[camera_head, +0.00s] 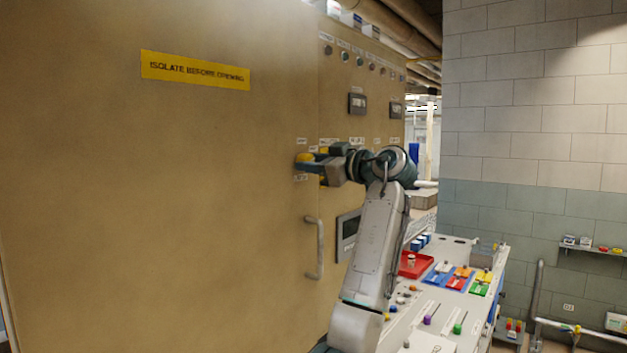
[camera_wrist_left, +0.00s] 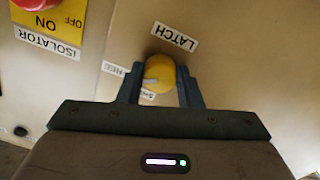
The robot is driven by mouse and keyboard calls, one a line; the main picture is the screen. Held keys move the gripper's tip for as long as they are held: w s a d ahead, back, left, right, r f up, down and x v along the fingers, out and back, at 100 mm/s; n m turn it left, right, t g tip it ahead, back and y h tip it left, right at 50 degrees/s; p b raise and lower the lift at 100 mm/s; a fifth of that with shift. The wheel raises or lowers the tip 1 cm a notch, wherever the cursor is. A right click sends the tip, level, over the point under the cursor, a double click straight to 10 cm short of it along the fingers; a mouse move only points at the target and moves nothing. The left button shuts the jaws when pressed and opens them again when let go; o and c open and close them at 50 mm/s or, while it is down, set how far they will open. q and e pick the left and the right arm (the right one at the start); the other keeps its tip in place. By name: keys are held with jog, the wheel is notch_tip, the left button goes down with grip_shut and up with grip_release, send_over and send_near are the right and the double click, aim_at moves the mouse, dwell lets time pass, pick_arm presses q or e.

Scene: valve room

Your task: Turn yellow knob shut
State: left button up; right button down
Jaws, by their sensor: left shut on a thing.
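The yellow knob (camera_wrist_left: 160,73) is round and sits on the tan cabinet face below a LATCH label (camera_wrist_left: 174,37) in the left wrist view. My left gripper (camera_wrist_left: 158,76) is shut on it, with one finger on each side. A FREE label (camera_wrist_left: 115,69) is to its left, and another small label beneath the knob is partly hidden. In the head view the yellow knob (camera_head: 304,157) shows only partly at the tip of my left gripper (camera_head: 308,164), by the door's edge. My right gripper is not in view.
A red button (camera_wrist_left: 38,3) on a yellow isolator plate (camera_wrist_left: 50,18) is close by at upper left. The large door (camera_head: 200,200) has a vertical handle (camera_head: 316,248) below the knob. A sloped console (camera_head: 440,310) with coloured controls stands at right.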

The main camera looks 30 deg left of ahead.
pick_arm(q)
jog(key=shift+n+g+b, duration=0.4)
jog(key=shift+n+b, duration=2.15)
jog(key=shift+n, duration=3.75)
jog(key=o, duration=1)
